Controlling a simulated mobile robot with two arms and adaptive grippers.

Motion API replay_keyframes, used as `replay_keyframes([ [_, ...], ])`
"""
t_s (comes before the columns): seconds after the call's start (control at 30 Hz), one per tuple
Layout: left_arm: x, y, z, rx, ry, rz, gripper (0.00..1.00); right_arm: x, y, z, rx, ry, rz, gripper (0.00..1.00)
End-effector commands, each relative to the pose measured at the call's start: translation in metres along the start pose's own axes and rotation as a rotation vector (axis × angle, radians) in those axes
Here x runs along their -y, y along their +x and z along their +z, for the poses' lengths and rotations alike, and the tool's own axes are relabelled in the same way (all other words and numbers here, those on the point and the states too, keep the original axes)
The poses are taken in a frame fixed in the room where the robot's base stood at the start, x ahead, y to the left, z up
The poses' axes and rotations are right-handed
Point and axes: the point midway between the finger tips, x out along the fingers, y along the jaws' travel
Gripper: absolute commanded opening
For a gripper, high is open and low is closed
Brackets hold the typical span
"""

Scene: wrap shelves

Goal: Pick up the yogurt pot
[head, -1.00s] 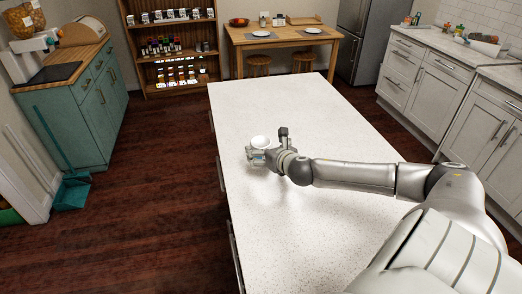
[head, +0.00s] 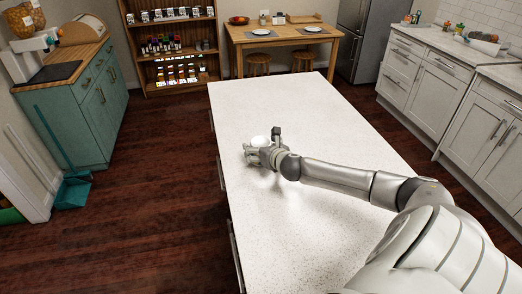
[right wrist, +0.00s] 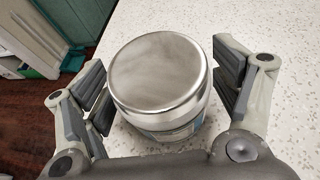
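The yogurt pot (right wrist: 157,75) has a round silvery lid and a pale label low on its side. It stands on the white speckled island top (head: 300,230); in the head view its pale top (head: 260,140) shows behind my right gripper (head: 254,151). In the right wrist view the pot lies between the two spread fingers of my right gripper (right wrist: 165,95). I cannot tell whether either finger touches. My left gripper is not in view.
The rest of the island top is clear. A teal cabinet (head: 75,115) stands to the left across dark floor. A wooden table (head: 283,40) and a shelf with jars (head: 172,50) are at the back. White counters (head: 440,75) run along the right.

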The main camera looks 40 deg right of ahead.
Motion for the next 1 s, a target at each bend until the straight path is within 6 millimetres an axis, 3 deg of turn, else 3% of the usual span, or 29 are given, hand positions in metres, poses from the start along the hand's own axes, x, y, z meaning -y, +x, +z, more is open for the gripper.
replay_keyframes([
  [0.2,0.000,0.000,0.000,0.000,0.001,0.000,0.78,0.000,0.000,0.000,0.000,0.000,0.000,0.53],
  [0.5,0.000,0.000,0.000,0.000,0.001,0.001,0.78,0.000,-0.001,0.002,0.001,0.000,0.000,0.53],
  [0.7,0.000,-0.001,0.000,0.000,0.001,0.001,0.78,0.000,-0.005,0.015,0.004,-0.002,0.000,0.53],
  [1.0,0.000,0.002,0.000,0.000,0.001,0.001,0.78,-0.013,-0.036,0.045,0.002,-0.004,0.003,0.53],
])
